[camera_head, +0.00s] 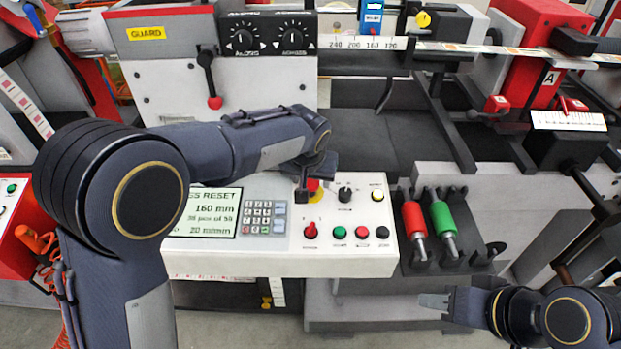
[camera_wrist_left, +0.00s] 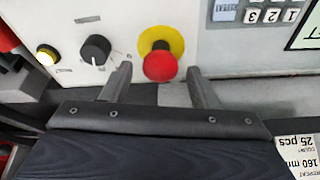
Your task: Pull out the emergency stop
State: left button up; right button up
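The emergency stop (camera_head: 313,185) is a red mushroom button on a yellow disc, on the white control panel (camera_head: 285,262). In the head view my left gripper (camera_head: 308,183) is over it and partly hides it. In the left wrist view the red button (camera_wrist_left: 160,66) shows whole, with the yellow disc behind it. There my left gripper (camera_wrist_left: 161,84) is open, one finger on each side of the button, with visible gaps. Whether the fingertips reach past the button is unclear. My right gripper (camera_head: 434,301) is low at the right, away from the panel; its finger opening cannot be made out.
The panel also has a display (camera_head: 208,213), a keypad (camera_head: 259,217), a black knob (camera_head: 345,193), a yellow button (camera_head: 377,195) and a red switch (camera_head: 311,230) close by. Red (camera_head: 414,220) and green (camera_head: 441,218) handled tools stand in a rack to the right.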

pick_arm(q)
jog(key=v, duration=0.7)
jog(key=shift+r+b, duration=0.3)
jog(key=shift+r, duration=0.05)
jog(key=shift+s, duration=0.1)
jog(key=s+a+n+h, duration=0.1)
jog(key=s+a, duration=0.5)
jog(key=a, duration=0.2)
jog(key=s+a+n+h, duration=0.1)
jog(key=s+a+h, duration=0.1)
jog(key=s+a, duration=0.55)
jog(key=s+a+f+n, duration=0.1)
jog(key=s+a+f, duration=0.1)
jog(key=s, duration=0.4)
jog(key=s+a+f+t, duration=0.1)
jog(key=s+a+f, duration=0.1)
jog(key=s, duration=0.5)
jog(key=shift+s+a+f+n, duration=0.15)
jog(key=shift+s+f+n, duration=0.25)
jog(key=shift+f, duration=0.1)
